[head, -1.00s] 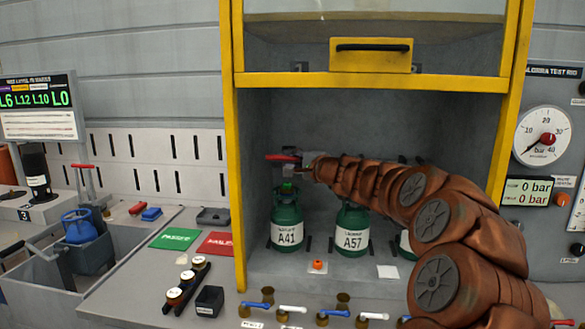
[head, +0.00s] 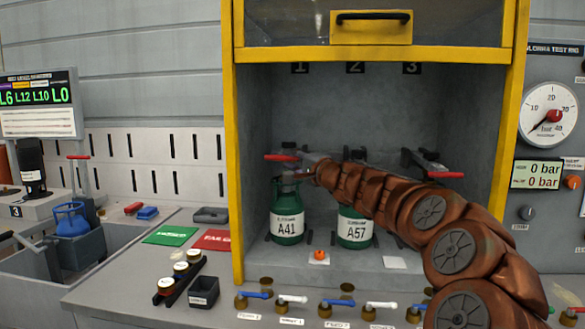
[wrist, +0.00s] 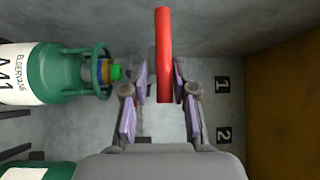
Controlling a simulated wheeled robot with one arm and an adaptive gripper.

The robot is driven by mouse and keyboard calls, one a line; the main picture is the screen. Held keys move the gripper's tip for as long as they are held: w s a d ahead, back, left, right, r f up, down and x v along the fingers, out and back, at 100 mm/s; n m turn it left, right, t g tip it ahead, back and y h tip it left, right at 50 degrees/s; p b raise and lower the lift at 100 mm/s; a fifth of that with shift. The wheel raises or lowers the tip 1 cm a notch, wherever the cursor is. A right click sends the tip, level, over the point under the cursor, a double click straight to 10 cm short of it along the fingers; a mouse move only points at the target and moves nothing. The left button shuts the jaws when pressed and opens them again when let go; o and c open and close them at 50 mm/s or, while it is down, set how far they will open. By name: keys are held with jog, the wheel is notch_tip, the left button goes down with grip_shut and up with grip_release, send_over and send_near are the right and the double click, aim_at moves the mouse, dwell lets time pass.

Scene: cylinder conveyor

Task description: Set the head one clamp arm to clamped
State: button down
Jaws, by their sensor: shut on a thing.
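My gripper (wrist: 162,85) is inside the yellow-framed cabinet, shut around the red handle (wrist: 164,50) of the head one clamp arm. The handle lies between the two finger pads in the wrist view. In the head view the red handle (head: 281,158) shows at the left bay, close above the green cylinder A41 (head: 287,218). That cylinder stands upright under station 1 and also shows at the left in the wrist view (wrist: 60,75). My arm partly hides the clamp mechanism, so whether it touches the cylinder cannot be told.
Green cylinder A57 (head: 354,229) stands in the middle bay. Another red clamp handle (head: 446,175) is at the right. Several blue and white valves (head: 290,299) line the front edge.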

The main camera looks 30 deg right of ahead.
jog(key=shift+a+f+n+t+b, duration=0.15)
jog(key=shift+f+n+t+b, duration=0.25)
jog(key=shift+f+b, duration=2.05)
jog(key=shift+r+b, duration=0.75)
jog(key=shift+r, duration=0.05)
jog(key=c, duration=1.1)
grip_release()
jog(key=shift+c, duration=0.2)
jog(key=shift+s, duration=0.1)
jog(key=s+d+f, duration=0.1)
jog(key=s, duration=1)
jog(key=shift+s+f, duration=0.4)
